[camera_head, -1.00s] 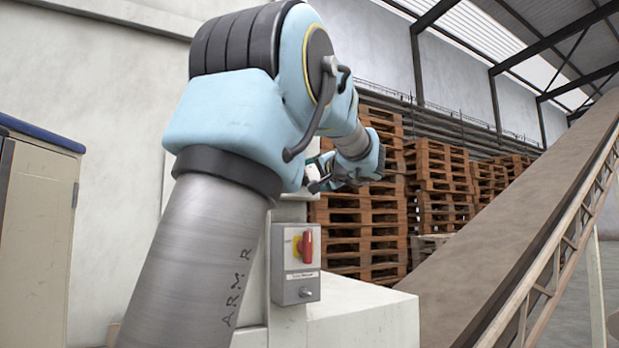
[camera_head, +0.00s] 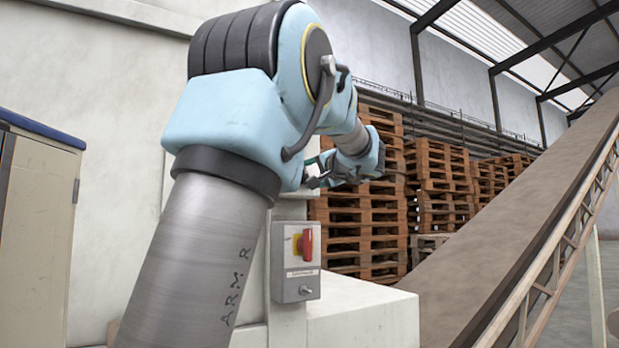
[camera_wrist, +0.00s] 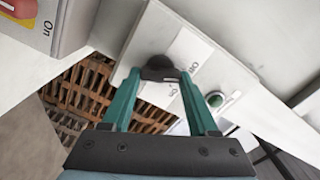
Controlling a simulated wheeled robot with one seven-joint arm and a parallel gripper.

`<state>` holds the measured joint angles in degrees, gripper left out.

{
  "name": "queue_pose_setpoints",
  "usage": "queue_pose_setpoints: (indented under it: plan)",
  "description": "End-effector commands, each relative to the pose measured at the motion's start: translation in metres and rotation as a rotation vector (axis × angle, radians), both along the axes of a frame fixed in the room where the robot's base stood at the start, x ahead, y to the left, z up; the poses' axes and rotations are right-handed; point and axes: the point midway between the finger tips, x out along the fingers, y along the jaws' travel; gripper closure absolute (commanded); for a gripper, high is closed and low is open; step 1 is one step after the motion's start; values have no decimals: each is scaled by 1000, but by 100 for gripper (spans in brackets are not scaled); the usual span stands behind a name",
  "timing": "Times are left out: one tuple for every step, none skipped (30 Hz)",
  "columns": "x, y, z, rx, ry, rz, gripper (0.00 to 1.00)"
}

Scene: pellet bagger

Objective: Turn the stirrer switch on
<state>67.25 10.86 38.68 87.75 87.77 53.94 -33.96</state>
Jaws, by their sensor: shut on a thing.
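In the wrist view, a black knob (camera_wrist: 158,68) sits on a pale switch panel (camera_wrist: 226,68) with printed labels, one reading "On". My gripper (camera_wrist: 160,77) has its two teal fingers on either side of the knob and is shut on it. The fingers partly cover the knob, so its exact setting is hard to tell. A green lamp or button (camera_wrist: 229,104) in a metal ring is on the same panel. In the head view, my gripper's end is small and mostly hidden by my own arm, and the knob is not visible there.
A grey box with a red rotary handle (camera_head: 307,245) on yellow is near the arm; its corner also shows in the wrist view. Pallet stacks (camera_head: 440,190) stand behind, an inclined conveyor (camera_head: 520,200) is at right, and a beige cabinet (camera_head: 38,235) at left.

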Motion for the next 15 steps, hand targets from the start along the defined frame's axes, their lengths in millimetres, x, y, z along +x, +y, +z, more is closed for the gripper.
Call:
queue_pose_setpoints:
  plan:
    - [0, 0, -3, 20, 9, -1, 96]
    - [0, 0, -3, 36, 17, -1, 96]
    - [0, 0, -3, 60, 28, -1, 96]
    - [0, 0, -3, 79, 36, 0, 96]
    - [0, 0, -3, 99, 46, 0, 96]
    - [0, 0, -4, 128, 61, 0, 96]
    - [0, 0, -4, 152, 72, 0, 96]
    - [0, 0, -4, 175, 83, 0, 96]
    - [0, 0, -4, 208, 99, 1, 96]
    - [0, 0, -4, 233, 111, 1, 96]
    - [0, 0, -4, 259, 123, 1, 96]
    - [0, 0, -4, 294, 140, 1, 96]
    - [0, 0, -5, 320, 153, 0, 96]
    - [0, 0, -5, 346, 166, 0, 96]
    - [0, 0, -5, 380, 182, 0, 96]
